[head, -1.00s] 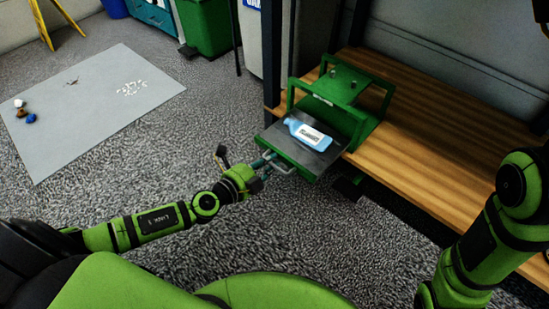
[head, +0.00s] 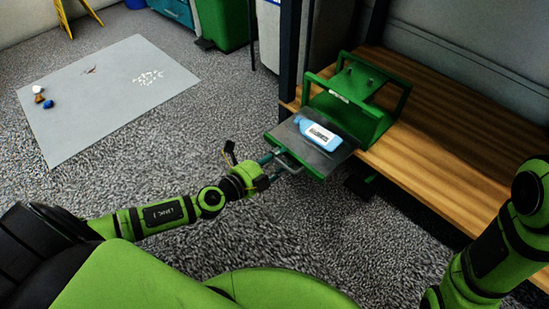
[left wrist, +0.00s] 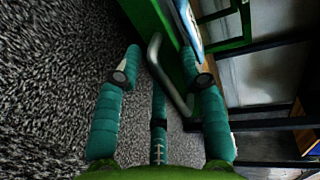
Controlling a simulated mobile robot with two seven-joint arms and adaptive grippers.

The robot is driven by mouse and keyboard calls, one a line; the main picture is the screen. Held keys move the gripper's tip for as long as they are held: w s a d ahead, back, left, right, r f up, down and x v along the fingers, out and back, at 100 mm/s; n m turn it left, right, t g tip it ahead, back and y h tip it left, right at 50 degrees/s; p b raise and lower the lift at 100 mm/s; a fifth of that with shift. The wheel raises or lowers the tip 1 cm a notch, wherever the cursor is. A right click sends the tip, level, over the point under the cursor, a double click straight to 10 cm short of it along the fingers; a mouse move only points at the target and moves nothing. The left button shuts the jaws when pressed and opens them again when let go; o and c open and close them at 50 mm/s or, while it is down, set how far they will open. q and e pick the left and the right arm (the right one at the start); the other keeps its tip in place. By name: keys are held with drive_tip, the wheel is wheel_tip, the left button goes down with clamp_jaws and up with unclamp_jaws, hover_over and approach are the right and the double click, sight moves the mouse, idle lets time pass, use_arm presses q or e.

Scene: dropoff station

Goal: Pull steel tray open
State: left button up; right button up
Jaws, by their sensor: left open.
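The dark steel tray (head: 334,163) sticks out from a green frame (head: 352,122) on the wooden bench. A blue bottle (head: 302,124) with a white label lies on it. A grey bar handle (head: 289,160) is on the tray's front edge. My left gripper (head: 272,158) is at this handle. In the left wrist view its teal fingers (left wrist: 166,74) are open, with the handle (left wrist: 173,84) between them. Whether a finger touches the handle I cannot tell. My right arm is at the right edge; its gripper is out of view.
The wooden bench (head: 440,165) runs to the right, with a dark post (head: 289,50) at its near left corner. Carpet floor (head: 120,185) lies open to the left. A grey mat (head: 100,100) with small items and a green bin (head: 222,22) are further off.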

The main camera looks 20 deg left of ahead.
use_arm(q)
drive_tip(key=v, duration=1.2)
idle(0.3)
